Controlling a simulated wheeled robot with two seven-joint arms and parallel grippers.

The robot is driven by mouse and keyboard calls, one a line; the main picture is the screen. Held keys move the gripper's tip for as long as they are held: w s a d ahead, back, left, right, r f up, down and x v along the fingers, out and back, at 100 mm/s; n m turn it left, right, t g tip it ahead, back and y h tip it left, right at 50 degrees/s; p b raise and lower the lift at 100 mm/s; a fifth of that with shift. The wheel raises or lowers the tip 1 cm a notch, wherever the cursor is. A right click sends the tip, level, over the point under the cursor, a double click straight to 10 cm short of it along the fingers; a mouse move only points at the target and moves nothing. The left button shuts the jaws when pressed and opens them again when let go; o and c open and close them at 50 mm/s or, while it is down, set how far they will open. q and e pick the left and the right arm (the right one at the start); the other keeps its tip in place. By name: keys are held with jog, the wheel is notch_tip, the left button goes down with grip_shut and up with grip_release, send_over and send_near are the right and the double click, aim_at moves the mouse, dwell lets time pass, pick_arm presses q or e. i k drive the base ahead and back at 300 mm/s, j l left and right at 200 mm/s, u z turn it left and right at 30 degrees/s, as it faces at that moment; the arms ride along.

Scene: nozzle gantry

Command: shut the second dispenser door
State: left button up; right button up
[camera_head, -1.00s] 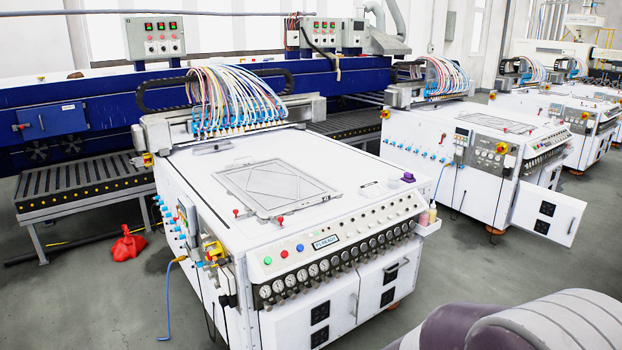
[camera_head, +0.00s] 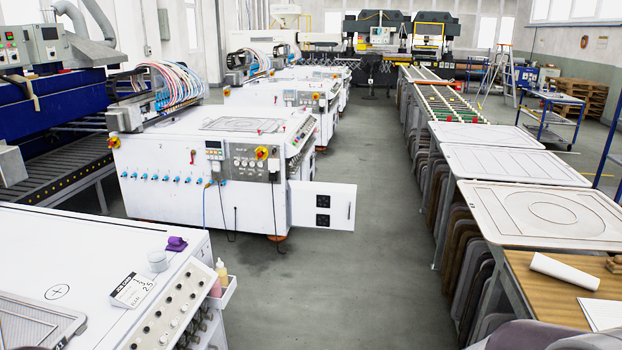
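The second dispenser (camera_head: 165,170) is a white machine in the middle left, with colored hoses on top. Its white door (camera_head: 341,204) stands open at the machine's near right corner and sticks out to the right over the floor. No gripper shows in this view, and nothing touches the door. The machine's front behind the door is partly hidden.
A nearer white dispenser (camera_head: 110,250) fills the lower left, with a cup, a card and bottles at its edge. An open grey floor aisle (camera_head: 350,285) runs between the dispensers and a long row of tables with white panels (camera_head: 515,160) on the right.

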aim_at(316, 205)
jog(key=i+l+z, duration=0.1)
jog(key=i+l, duration=0.15)
jog(key=i, duration=0.65)
jog(key=i+l+z, duration=0.1)
jog(key=i, duration=0.8)
jog(key=i+l, duration=0.2)
jog(key=i, duration=0.7)
jog(key=i+l, duration=0.1)
jog(key=i, duration=0.35)
jog(key=i+l+u, duration=0.1)
jog(key=i, duration=0.35)
jog(key=i+j+z, duration=0.25)
jog(key=i+j, duration=0.35)
jog(key=i, duration=0.3)
jog(key=i+j+z, duration=0.2)
jog(key=i+j, duration=0.55)
jog(key=i+l, duration=0.05)
jog(key=i, duration=0.05)
